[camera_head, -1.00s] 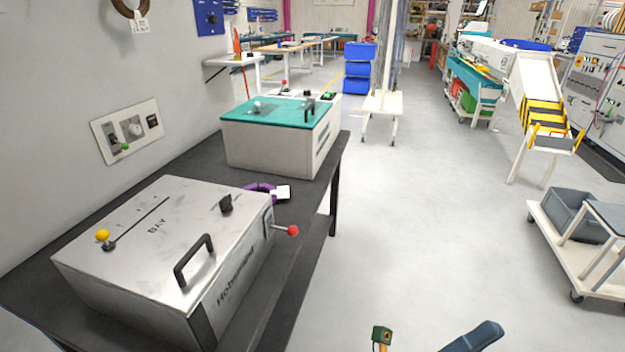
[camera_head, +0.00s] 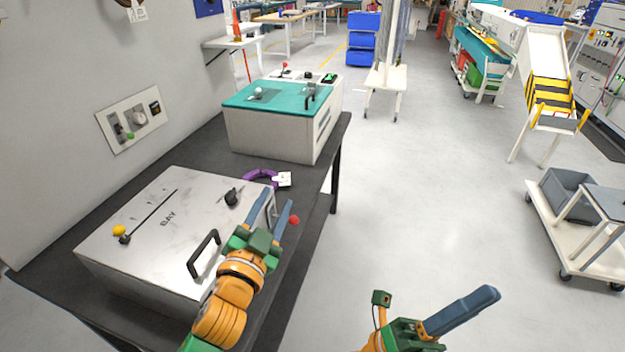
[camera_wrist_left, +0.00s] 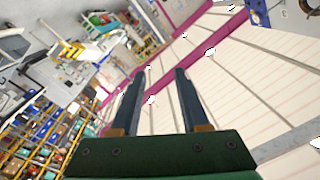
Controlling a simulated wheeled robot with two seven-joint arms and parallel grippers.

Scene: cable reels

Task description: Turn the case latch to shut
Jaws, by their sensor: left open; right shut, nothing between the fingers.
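The silver case (camera_head: 150,215), marked BAY, sits on the dark bench. A black turning knob (camera_head: 232,198) stands on its lid near the right back corner. A red ball-ended lever (camera_head: 294,220) sticks out from its right side, mostly hidden behind my left gripper. I cannot tell which is the latch. My left gripper (camera_head: 275,203) is open and empty, its fingers over the case's right edge, right of the knob. Its open fingers also show in the left wrist view (camera_wrist_left: 156,78), which does not show the case. My right gripper (camera_head: 492,293) is shut and empty, over floor.
The lid also has a black handle (camera_head: 204,253) and a yellow-balled slider (camera_head: 119,231). A wall panel (camera_head: 133,119) is at left. Open floor lies right.

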